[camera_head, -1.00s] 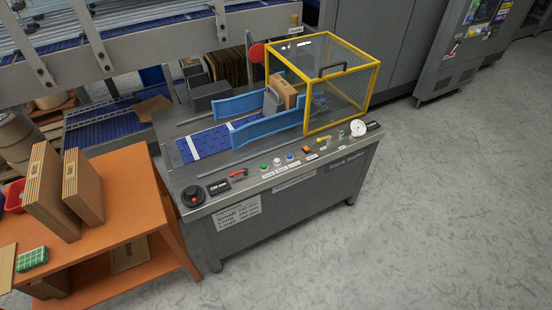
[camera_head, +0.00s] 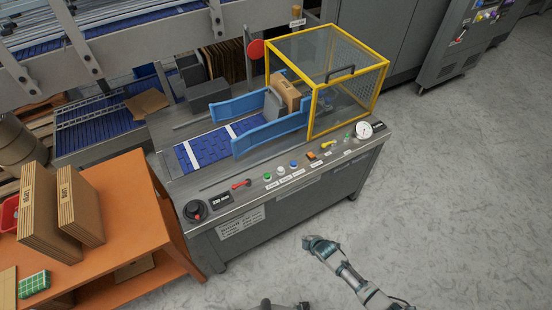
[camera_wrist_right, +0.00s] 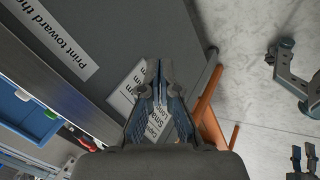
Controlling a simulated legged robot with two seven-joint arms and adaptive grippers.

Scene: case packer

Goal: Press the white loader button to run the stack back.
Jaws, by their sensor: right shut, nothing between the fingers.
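The white loader button (camera_head: 281,170) sits on the front panel of the grey machine, between a green button (camera_head: 267,177) and a blue button (camera_head: 294,164). A stack of brown cartons (camera_head: 288,92) stands between the blue guides beside a grey plate (camera_head: 272,104). My right gripper (camera_head: 315,242) is in front of the machine, below and apart from the button. In the right wrist view its fingers (camera_wrist_right: 152,72) are together and empty. What seem to be my left gripper's fingers (camera_wrist_right: 303,160) show small at that view's edge, too small to judge.
A yellow-framed guard (camera_head: 350,75) covers the belt's right end. An orange button (camera_head: 312,156), a red handle (camera_head: 241,184) and a black knob (camera_head: 195,210) share the panel. An orange table (camera_head: 120,195) with cartons stands left. The floor at right is clear.

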